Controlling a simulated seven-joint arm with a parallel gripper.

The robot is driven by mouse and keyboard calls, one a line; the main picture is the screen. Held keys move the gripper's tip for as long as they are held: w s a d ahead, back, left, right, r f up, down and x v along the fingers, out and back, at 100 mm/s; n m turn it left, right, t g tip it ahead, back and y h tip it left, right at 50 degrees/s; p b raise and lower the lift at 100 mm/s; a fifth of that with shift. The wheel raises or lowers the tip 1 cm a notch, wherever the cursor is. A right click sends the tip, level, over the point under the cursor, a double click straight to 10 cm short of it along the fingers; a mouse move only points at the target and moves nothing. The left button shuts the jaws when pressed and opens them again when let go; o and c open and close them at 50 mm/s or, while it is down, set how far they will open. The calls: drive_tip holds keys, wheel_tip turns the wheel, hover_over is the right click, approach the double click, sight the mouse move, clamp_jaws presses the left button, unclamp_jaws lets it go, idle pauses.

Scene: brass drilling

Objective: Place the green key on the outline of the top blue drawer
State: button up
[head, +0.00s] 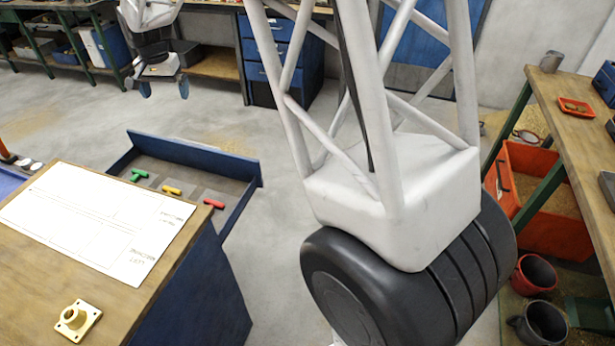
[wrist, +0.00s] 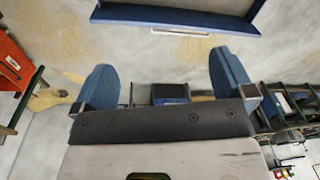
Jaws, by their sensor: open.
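The green key (head: 138,174) lies in the open top blue drawer (head: 190,152), near its left end. I cannot make out an outline under or around the key. My gripper (head: 164,90) is open and empty, high up behind the drawer and apart from the key. In the wrist view its two blue fingers stand wide apart with nothing between them (wrist: 165,85). The drawer's blue front with a pale handle (wrist: 180,31) crosses the top of that view; no key shows there.
A yellow key (head: 172,190) and a red key (head: 214,204) lie in the same drawer. A white sheet (head: 95,215) and a brass flanged part (head: 77,318) lie on the wooden top. Orange bins (head: 540,195) and a bench (head: 575,110) stand right. Floor beyond the drawer is clear.

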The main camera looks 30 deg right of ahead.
drive_tip(key=s+d+r+n, duration=0.1)
drive_tip(key=s+d+r, duration=0.2)
drive_tip(key=s, duration=0.3)
drive_tip(key=s+d+r, duration=0.3)
drive_tip(key=s+d, duration=0.1)
drive_tip(key=s, duration=0.2)
drive_tip(key=s+d+f+n, duration=0.1)
drive_tip(key=s+d, duration=0.2)
drive_tip(key=s, duration=0.9)
drive_tip(key=s+d+n+t, duration=0.1)
drive_tip(key=s+d, duration=0.3)
drive_tip(key=s, duration=0.8)
drive_tip(key=s+d+f+n, duration=0.1)
drive_tip(key=s+d+n, duration=0.1)
drive_tip(key=s, duration=1)
drive_tip(key=shift+s+d+f+t, duration=0.15)
drive_tip(key=shift+d+f+t, duration=0.2)
drive_tip(key=shift+d, duration=0.45)
